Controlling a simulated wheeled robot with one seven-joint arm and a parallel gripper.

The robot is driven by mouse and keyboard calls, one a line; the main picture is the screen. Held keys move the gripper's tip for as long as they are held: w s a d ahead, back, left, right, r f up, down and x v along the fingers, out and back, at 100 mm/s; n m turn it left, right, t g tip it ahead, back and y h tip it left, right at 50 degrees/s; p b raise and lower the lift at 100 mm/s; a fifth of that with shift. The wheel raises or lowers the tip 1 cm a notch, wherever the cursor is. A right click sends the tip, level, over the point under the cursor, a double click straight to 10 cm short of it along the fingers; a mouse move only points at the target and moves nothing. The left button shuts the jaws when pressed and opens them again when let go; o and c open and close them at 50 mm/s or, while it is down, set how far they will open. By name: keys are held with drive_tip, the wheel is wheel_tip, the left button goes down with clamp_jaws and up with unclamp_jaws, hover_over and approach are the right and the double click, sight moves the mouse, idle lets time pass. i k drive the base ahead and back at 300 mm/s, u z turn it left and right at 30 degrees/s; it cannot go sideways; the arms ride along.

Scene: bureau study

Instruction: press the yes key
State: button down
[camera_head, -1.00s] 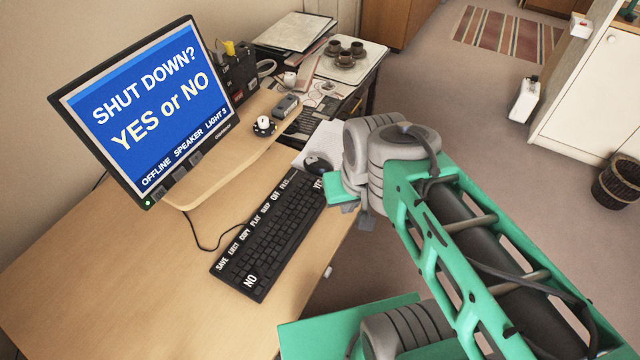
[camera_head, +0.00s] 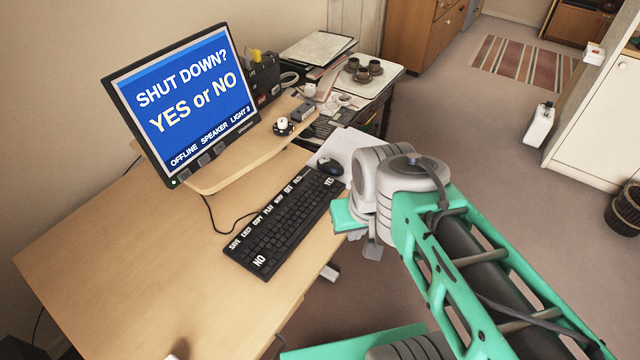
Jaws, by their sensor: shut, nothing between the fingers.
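The black keyboard (camera_head: 287,222) lies on the desk below the monitor. Its yes key (camera_head: 329,182), with white "YES" lettering, is at the far right end, next to the mouse. The no key (camera_head: 260,261) is at the near left end. The monitor (camera_head: 195,103) reads "SHUT DOWN? YES or NO" on blue. My gripper (camera_head: 372,249) is partly hidden by my grey wrist and green arm. It shows just right of and below the yes key in the picture, by the desk's right edge, apart from the key. It is shut and empty; its height above the desk is unclear.
A black mouse (camera_head: 330,166) lies on white paper beyond the yes key. A wooden monitor shelf (camera_head: 225,177) runs behind the keyboard. A tray with brown cups (camera_head: 362,75) stands at the back. The desk left of the keyboard is largely clear.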

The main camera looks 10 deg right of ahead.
sight(328, 183)
drive_tip(key=u, duration=0.85)
drive_tip(key=i, duration=0.5)
